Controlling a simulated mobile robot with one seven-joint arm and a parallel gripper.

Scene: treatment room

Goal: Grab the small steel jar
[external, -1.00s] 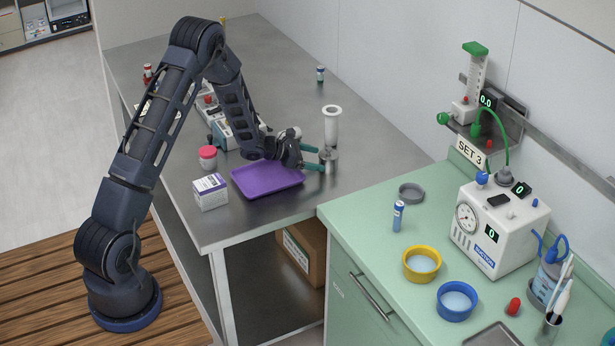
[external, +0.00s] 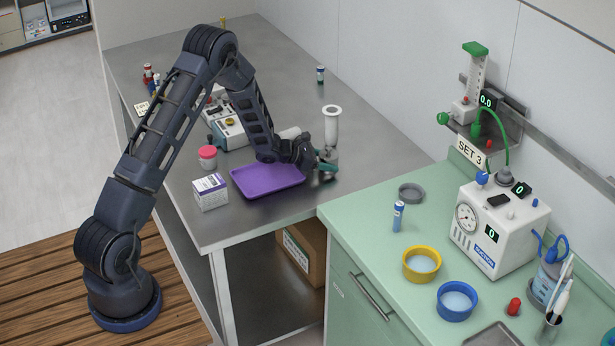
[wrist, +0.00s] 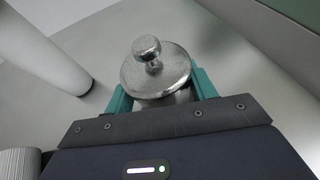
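The small steel jar (external: 329,156) stands on the steel table near its right edge. In the wrist view the jar (wrist: 152,75) shows from above, with a round shiny lid and a ball knob. My gripper (external: 325,163) is low at the jar. Its teal fingers stand on either side of the jar in the wrist view (wrist: 162,88). The lid and the gripper body hide most of the jar's side and the finger pads, so I cannot tell whether the fingers press on it.
A tall white cylinder (external: 332,122) with a flared top stands close behind the jar; it also shows in the wrist view (wrist: 45,50). The green counter (external: 370,205) is at the right.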

